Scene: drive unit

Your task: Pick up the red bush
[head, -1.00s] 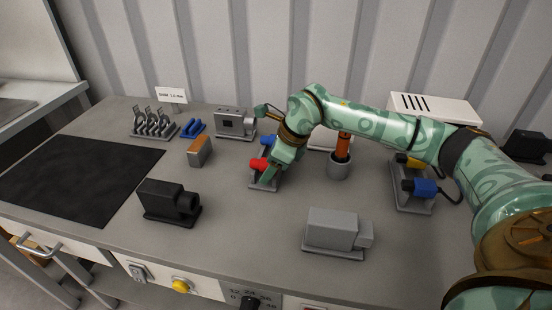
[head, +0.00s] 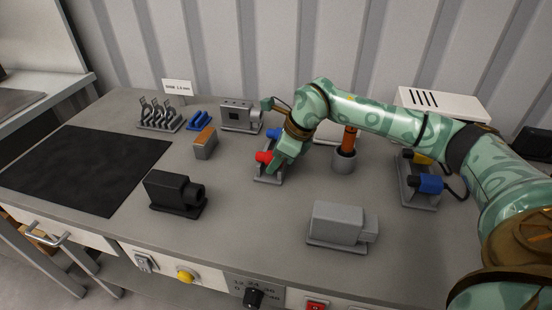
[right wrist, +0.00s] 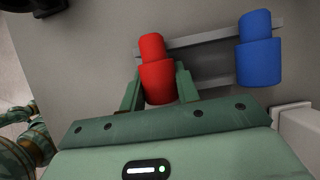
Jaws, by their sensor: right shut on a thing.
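The red bush (head: 264,157) is a short stepped cylinder at the grey rack (head: 268,178) in the middle of the table. My right gripper (head: 277,168) is shut on it; in the right wrist view the red bush (right wrist: 156,72) sits between the two green fingers (right wrist: 158,88). A similar blue bush (right wrist: 259,48) lies to its right in that view, apart from the fingers; in the head view the blue bush (head: 273,133) is just behind the red one. I cannot tell whether the red bush still touches the rack. My left gripper is not in view.
A grey cylindrical cup with an orange-handled tool (head: 348,143) stands close right of my gripper. A black motor (head: 176,193) and a grey motor (head: 340,225) stand in front. An orange-topped block (head: 205,144) is at left. A rack with yellow and blue parts (head: 420,183) is at right.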

